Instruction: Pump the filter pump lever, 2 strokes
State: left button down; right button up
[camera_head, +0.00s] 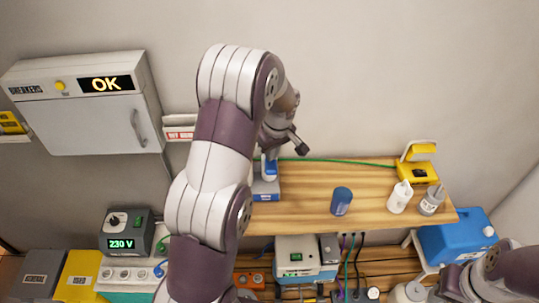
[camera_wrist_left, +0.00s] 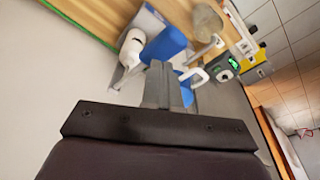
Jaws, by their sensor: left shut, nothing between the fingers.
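The filter pump seems to be the blue-and-white unit on the wooden shelf; its blue base (camera_head: 266,190) shows beside my left arm in the head view. The arm hides much of it. In the left wrist view a blue body (camera_wrist_left: 166,43) and a white rounded part (camera_wrist_left: 131,48) lie just beyond my fingers. I cannot tell for sure which part is the lever. My left gripper (camera_head: 284,146) is above the unit, shut and empty; its closed fingers (camera_wrist_left: 164,84) point toward the blue body. Contact cannot be made out. My right gripper is out of view.
The shelf (camera_head: 305,190) also carries a blue cup (camera_head: 341,201), white bottles (camera_head: 400,197) and a yellow device (camera_head: 418,165). A green tube runs along its back. A breaker cabinet (camera_head: 85,115) hangs at left. Boxes and cables crowd below.

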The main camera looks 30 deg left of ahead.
aim_at(272, 165)
pick_arm(q)
jog(key=shift+f+b, duration=3.3)
jog(key=shift+f, duration=0.6)
notch_tip(272, 165, up, 6)
jog(key=p, duration=0.4)
jog(key=shift+r+p, duration=0.7)
jog(key=shift+r, duration=0.25)
jog(key=shift+f, duration=0.15)
